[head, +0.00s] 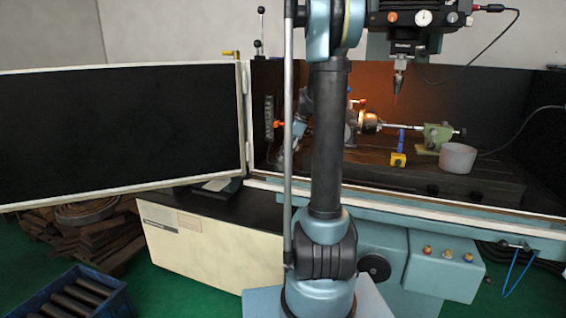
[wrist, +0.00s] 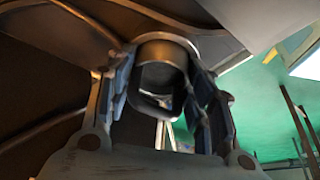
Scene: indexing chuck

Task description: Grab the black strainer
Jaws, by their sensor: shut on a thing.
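The black strainer (wrist: 165,60) shows in the wrist view as a dark, rounded, hollow piece with an open middle. It sits between the two fingers of my gripper (wrist: 162,88). The fingers are closed against its left and right sides. Its far side and any mesh are too dark to make out. In the head view, my arm stands in front of the machine, and I cannot make out my gripper or the strainer there.
The machine table (head: 430,186) holds a chuck (head: 370,122), a green tailstock (head: 434,138), a yellow and blue block (head: 398,160) and a grey tub (head: 457,158). A black panel door (head: 120,135) stands open at left. A blue crate (head: 120,303) is on the green floor.

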